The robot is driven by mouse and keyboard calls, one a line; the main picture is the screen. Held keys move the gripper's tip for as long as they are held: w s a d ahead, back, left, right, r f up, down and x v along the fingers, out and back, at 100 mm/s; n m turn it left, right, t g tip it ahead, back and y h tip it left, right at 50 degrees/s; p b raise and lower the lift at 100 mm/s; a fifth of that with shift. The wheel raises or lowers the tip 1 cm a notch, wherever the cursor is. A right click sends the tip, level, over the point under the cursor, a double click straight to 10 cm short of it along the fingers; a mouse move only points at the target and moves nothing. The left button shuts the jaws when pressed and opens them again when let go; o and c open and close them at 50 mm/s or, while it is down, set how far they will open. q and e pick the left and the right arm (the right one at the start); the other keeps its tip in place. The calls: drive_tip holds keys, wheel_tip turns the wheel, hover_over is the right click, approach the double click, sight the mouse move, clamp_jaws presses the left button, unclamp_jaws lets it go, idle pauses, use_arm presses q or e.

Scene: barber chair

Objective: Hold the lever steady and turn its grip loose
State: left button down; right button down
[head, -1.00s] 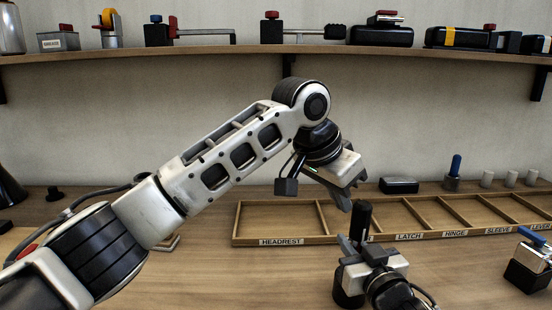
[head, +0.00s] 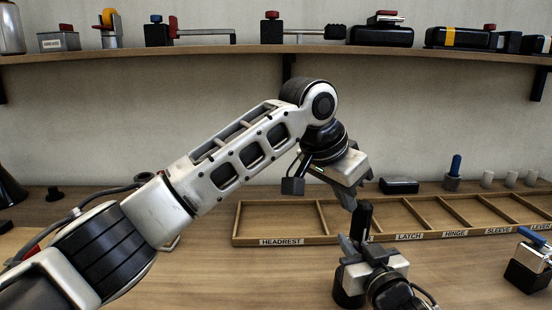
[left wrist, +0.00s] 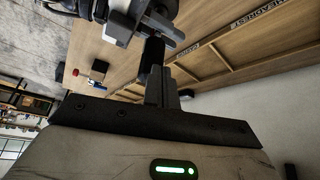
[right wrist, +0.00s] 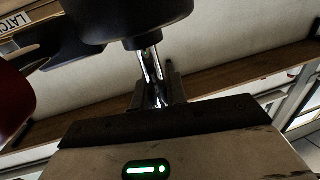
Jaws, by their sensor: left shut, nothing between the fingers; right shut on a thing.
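The lever stands upright on the table, with a black cylindrical grip (head: 362,217) on top and a round black base (head: 347,289) below. My right gripper (head: 353,246) is shut on the lever's bright metal rod, just under the grip. The rod (right wrist: 151,64) also shows between its fingers in the right wrist view, below a wide dark part. My left gripper (head: 351,201) is shut and empty, its fingertips close by the grip's top. In the left wrist view the grip (left wrist: 153,52) is just beyond the fingers (left wrist: 160,88); I cannot tell whether they touch.
A wooden tray (head: 284,241) with labelled compartments lies behind the lever. A black box (head: 399,186) and a blue-topped part (head: 455,168) stand behind it. A black block with a blue handle (head: 531,260) is at right. A shelf (head: 200,51) holding devices runs above.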

use_arm(q)
drive_tip(key=shift+s+d, duration=0.15)
drive_tip(key=shift+s, duration=0.1)
drive_tip(key=shift+s+d, duration=0.35)
drive_tip(key=shift+s, duration=0.2)
drive_tip(key=shift+s+d+f, duration=0.1)
drive_tip(key=shift+s+d, duration=0.05)
drive_tip(key=shift+d, duration=0.05)
idle(0.4)
drive_tip(key=shift+s+a, duration=0.1)
drive_tip(key=shift+s, duration=0.05)
wheel_tip(320, 180, up, 6)
drive_tip(key=shift+a, duration=0.3)
idle(0.4)
